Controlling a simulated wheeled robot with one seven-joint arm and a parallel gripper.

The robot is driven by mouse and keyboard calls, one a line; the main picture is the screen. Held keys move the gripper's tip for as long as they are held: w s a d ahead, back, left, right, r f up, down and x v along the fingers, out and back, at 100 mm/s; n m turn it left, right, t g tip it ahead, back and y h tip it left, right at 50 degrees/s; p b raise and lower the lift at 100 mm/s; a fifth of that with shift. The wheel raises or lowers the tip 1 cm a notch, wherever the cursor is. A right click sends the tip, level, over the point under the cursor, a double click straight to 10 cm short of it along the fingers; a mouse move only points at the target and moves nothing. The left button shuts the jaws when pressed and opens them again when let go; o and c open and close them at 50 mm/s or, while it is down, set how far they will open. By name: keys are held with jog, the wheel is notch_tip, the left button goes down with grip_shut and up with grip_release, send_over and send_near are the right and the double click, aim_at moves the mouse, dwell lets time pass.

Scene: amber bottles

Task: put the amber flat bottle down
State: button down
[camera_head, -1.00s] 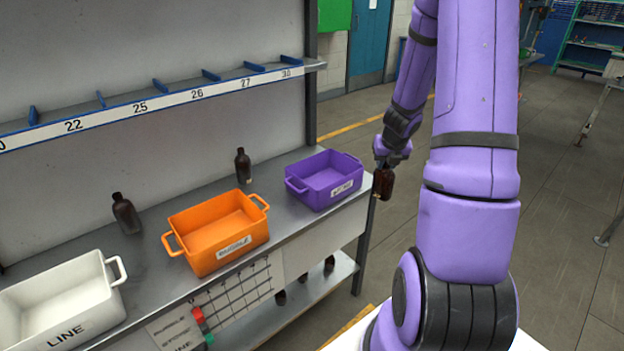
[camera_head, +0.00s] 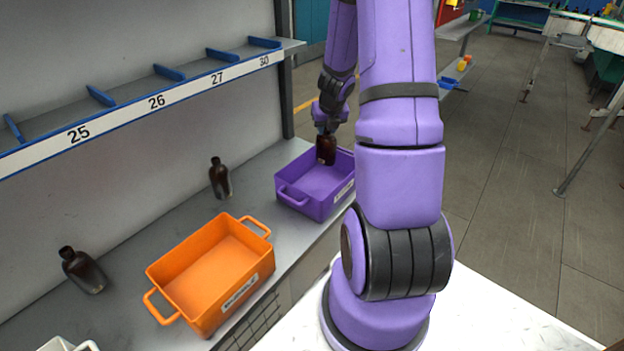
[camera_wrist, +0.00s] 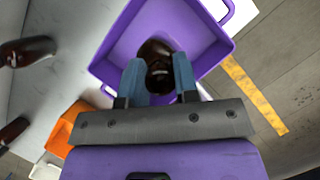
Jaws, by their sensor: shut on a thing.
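The amber flat bottle (camera_head: 326,150) is dark brown and hangs from my gripper (camera_head: 326,129). My gripper is shut on it, above the far right part of the purple crate (camera_head: 291,197). In the wrist view the bottle (camera_wrist: 155,62) sits between the two blue-grey fingers (camera_wrist: 157,80), with the purple crate (camera_wrist: 222,35) around it in the picture. I cannot tell whether the bottle touches the crate floor.
An orange crate (camera_head: 262,283) stands nearer on the grey bench (camera_head: 130,238). Two other dark bottles stand near the back wall, one (camera_head: 220,178) behind the orange crate and one (camera_head: 82,270) further left. A numbered shelf (camera_head: 200,88) runs above.

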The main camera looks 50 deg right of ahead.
aim_at(325, 154)
jog(key=shift+f, duration=5.05)
jog(key=c, duration=0.9)
grip_release()
jog(key=shift+o, duration=0.2)
